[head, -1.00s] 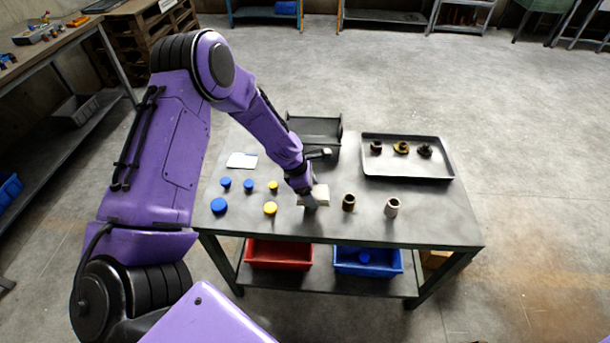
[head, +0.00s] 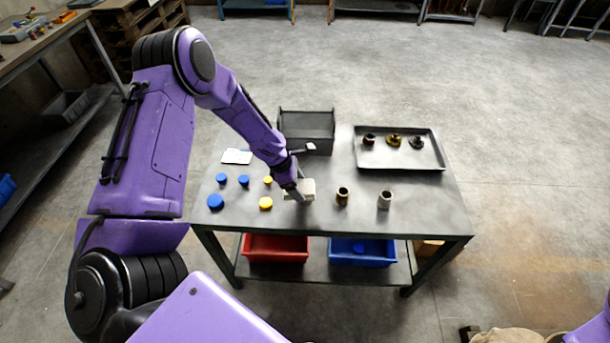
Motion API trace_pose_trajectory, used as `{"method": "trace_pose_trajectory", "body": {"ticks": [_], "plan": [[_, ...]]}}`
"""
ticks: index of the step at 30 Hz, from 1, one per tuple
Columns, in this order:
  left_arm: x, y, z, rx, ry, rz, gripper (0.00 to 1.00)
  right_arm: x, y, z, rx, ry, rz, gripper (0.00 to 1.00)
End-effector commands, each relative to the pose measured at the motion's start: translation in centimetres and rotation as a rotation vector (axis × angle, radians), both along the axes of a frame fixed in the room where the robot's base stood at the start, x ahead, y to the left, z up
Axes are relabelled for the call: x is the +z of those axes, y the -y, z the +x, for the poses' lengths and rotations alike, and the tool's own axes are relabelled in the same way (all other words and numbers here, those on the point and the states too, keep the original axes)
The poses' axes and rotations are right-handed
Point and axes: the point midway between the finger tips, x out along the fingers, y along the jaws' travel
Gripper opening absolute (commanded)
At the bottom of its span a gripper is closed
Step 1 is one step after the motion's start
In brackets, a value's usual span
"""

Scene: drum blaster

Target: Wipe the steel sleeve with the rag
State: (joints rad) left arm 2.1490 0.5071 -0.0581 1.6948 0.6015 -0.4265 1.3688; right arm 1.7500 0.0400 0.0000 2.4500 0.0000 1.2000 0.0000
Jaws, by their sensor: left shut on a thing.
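A pale grey sleeve (head: 385,200), which looks like the steel one, stands upright on the table (head: 420,220) toward the right. A dark brown sleeve (head: 342,197) stands upright to its left. The rag (head: 307,187) is a small off-white, folded-looking piece at table level, left of the brown sleeve. My left gripper (head: 299,196) reaches down from the upper left and is shut on the rag, covering part of it. I cannot tell whether the rag still touches the table. It is apart from both sleeves. My right gripper is out of view; only a purple bit of my right arm shows at lower right.
A grey tray (head: 440,164) with several dark and brass parts lies at the back right. A dark open bin (head: 306,127) stands behind my gripper. Blue caps (head: 216,202), yellow caps (head: 265,204) and a white card (head: 237,156) lie left. The table front right is clear.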

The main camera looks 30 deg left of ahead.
Motion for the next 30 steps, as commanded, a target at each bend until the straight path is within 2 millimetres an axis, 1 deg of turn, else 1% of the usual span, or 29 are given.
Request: {"method": "trace_pose_trajectory", "body": {"ticks": [4, 13, 27, 30], "plan": [[0.0, -0.3, -0.2, 0.000, 0.000, 0.000, 0.47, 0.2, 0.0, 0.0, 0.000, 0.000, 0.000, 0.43], [0.0, -0.1, -0.1, -0.001, -0.001, 0.000, 0.47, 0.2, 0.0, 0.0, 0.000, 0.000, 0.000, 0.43], [0.0, 3.0, 2.1, -0.002, -0.001, 0.001, 0.47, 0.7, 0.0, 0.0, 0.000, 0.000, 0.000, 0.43], [0.0, 3.3, 2.3, 0.000, -0.001, -0.001, 0.47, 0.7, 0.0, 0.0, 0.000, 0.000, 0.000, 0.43]]}}
